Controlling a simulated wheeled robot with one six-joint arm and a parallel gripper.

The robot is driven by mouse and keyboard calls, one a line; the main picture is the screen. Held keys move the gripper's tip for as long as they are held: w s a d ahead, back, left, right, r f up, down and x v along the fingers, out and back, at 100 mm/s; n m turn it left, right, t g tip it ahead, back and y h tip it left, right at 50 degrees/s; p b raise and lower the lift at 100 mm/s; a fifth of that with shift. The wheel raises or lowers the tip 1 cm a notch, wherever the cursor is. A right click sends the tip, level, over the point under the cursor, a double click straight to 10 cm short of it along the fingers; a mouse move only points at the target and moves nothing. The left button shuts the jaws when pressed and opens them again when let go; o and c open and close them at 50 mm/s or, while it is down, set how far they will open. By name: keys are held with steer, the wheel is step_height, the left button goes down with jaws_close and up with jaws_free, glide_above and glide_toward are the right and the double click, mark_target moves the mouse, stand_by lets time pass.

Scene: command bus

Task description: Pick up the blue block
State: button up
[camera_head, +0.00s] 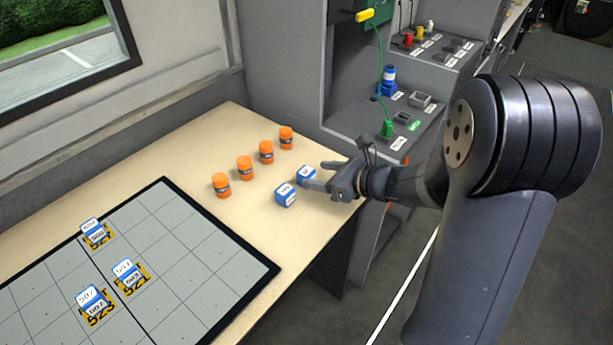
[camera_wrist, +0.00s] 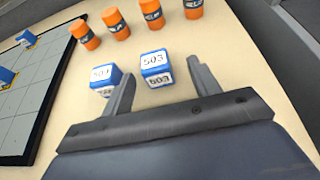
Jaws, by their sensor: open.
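Two blue blocks with white number labels stand close together on the beige table. One, marked 503 (camera_wrist: 157,68), is ahead of my gripper (camera_wrist: 160,84), in line with the gap between its fingers; in the head view this seems to be the farther block (camera_head: 306,176). The other (camera_wrist: 105,80), its label perhaps 504, is just outside the left finger; it also shows in the head view (camera_head: 285,196). My gripper (camera_head: 319,176) is open and empty, low over the table's right edge. I cannot tell whether a finger touches either block.
Several orange canisters (camera_head: 245,168) stand in a row behind the blocks. A dark-edged grid board (camera_head: 205,262) lies at the left with several blue numbered blocks (camera_head: 97,300) on it. A grey console (camera_head: 350,110) with plugs and switches stands beyond the table's right edge. Bare table (camera_head: 245,222) lies between blocks and board.

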mark_target(312, 175)
steer(key=x, duration=0.4)
steer(key=shift+s+a+f, duration=0.1)
steer(key=shift+s+a, duration=0.05)
steer(key=shift+a, duration=0.15)
steer(key=shift+c, duration=0.2)
steer(key=c, duration=1)
